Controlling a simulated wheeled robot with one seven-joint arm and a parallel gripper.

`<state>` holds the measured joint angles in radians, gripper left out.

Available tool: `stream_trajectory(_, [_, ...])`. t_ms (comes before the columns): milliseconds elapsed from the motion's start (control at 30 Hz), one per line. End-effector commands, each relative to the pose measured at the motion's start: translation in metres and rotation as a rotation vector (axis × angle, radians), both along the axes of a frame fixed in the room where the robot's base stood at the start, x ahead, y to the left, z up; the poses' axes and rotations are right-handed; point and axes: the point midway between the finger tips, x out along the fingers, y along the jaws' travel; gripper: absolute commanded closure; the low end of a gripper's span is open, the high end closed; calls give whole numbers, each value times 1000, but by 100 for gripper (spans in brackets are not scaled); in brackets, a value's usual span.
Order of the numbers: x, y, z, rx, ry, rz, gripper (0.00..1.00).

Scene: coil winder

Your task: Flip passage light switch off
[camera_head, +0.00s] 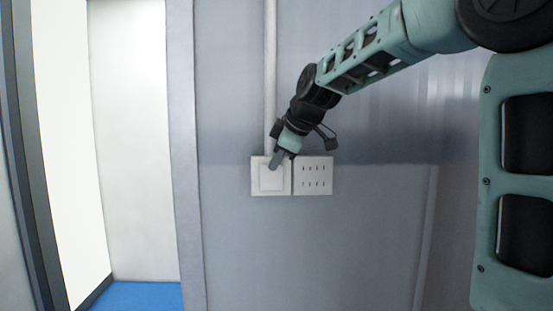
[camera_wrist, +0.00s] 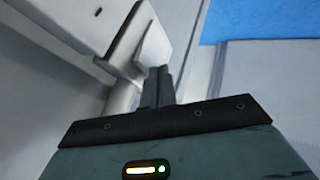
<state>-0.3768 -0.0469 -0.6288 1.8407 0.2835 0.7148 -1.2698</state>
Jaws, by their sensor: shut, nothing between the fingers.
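The light switch (camera_head: 271,181) is a white square plate with a large rocker, fixed to the grey wall at the centre of the head view. My gripper (camera_head: 274,165) is shut and empty, with its fingertips at the upper part of the rocker. I cannot tell whether they touch it. In the wrist view the shut fingers (camera_wrist: 158,84) point at the switch (camera_wrist: 156,46), seen at a steep angle. The tips hide a little of the rocker's upper edge, and the rocker's position is not clear.
A white socket plate (camera_head: 313,176) sits directly right of the switch. A vertical conduit pipe (camera_head: 270,75) runs up the wall above the switch. A doorway with a blue floor (camera_head: 138,296) is at the left. The wall below the plates is clear.

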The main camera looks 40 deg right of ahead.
Motion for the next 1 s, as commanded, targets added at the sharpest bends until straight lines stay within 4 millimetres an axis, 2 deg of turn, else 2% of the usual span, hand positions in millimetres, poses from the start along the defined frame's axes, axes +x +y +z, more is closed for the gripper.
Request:
stream_trajectory(333, [9,-7,3,45,73,-7,100])
stream_trajectory(600, [7,-5,3,44,68,-4,100])
stream_trajectory(1000, [7,-6,19,43,68,-5,100])
